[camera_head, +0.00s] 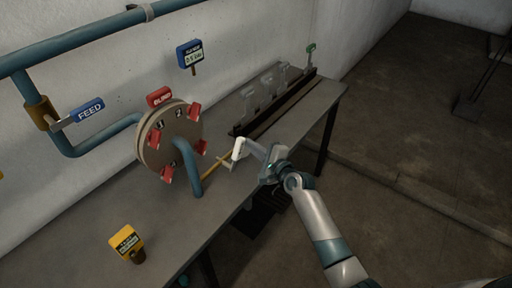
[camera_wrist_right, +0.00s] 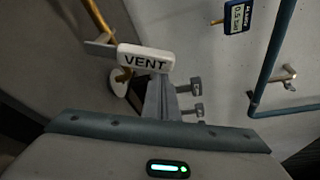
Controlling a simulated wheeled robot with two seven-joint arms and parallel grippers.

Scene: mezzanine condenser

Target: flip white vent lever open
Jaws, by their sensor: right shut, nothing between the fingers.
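The white vent lever (camera_head: 238,149) is at the right of the round flanged disc, on the yellow pipe above the table. In the right wrist view its white handle, marked VENT (camera_wrist_right: 146,60), lies nearly level across the picture, with a grey arm running left to the brass pipe. My right gripper (camera_head: 251,149) is shut and empty, just right of the lever. In the wrist view its fingers (camera_wrist_right: 159,82) reach up to the handle's lower edge; whether they touch it I cannot tell. My left gripper is not in view.
The disc (camera_head: 153,140) with several red knobs and a curved blue pipe (camera_head: 187,168) stand left of the lever. A blue FEED lever (camera_head: 87,111), a yellow tag (camera_head: 127,243) and a dark rack (camera_head: 278,105) are around. The table (camera_head: 90,235) has bare room in front.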

